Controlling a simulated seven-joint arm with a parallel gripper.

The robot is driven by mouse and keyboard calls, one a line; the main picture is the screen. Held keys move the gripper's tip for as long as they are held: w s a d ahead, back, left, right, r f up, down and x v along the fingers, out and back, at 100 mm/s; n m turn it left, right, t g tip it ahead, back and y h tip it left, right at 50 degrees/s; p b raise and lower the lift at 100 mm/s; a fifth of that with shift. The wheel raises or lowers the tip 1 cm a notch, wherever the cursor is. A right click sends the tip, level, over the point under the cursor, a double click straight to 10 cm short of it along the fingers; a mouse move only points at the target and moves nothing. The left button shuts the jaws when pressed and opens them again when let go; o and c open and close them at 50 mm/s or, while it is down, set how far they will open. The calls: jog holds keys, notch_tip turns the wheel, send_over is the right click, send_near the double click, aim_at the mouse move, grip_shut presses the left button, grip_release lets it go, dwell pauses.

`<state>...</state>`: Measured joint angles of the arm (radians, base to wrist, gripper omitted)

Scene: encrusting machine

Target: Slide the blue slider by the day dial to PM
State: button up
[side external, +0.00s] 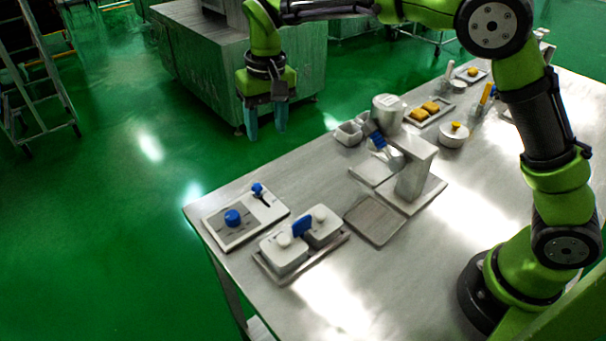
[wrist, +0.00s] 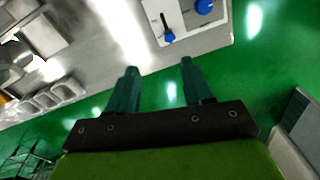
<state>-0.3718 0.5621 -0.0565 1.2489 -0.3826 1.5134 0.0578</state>
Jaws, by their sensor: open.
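The white control panel (side external: 240,232) lies at the table's near left corner. On it are a round blue dial (side external: 233,217) and a smaller blue slider (side external: 257,188) in a dark slot. In the wrist view, the blue slider (wrist: 169,37) sits at the lower end of its dark slot, and the blue dial (wrist: 204,6) is cut by the top edge. Any AM or PM marking is too small to read. My gripper (side external: 266,128) is open and empty, high above and beyond the panel. Its teal fingers (wrist: 158,75) point toward the panel, apart from it.
Two white lidded containers with a blue piece (side external: 302,227) stand on a tray right of the panel. A white press-like stand (side external: 413,165), a pot (side external: 453,135) and a tray of yellow food (side external: 430,112) are farther back. Space above the panel is clear.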

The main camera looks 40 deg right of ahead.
aim_at(257, 186)
jog(key=shift+m+g+h, duration=0.3)
jog(key=shift+m, duration=0.4)
jog(key=w+f, duration=0.1)
jog(key=f, duration=0.4)
jog(key=a+f, duration=0.1)
jog(key=f, duration=0.4)
jog(key=w+a+f, duration=0.1)
jog(key=f, duration=0.4)
jog(key=shift+w+a+f, duration=0.2)
jog(key=shift+w, duration=0.1)
grip_shut()
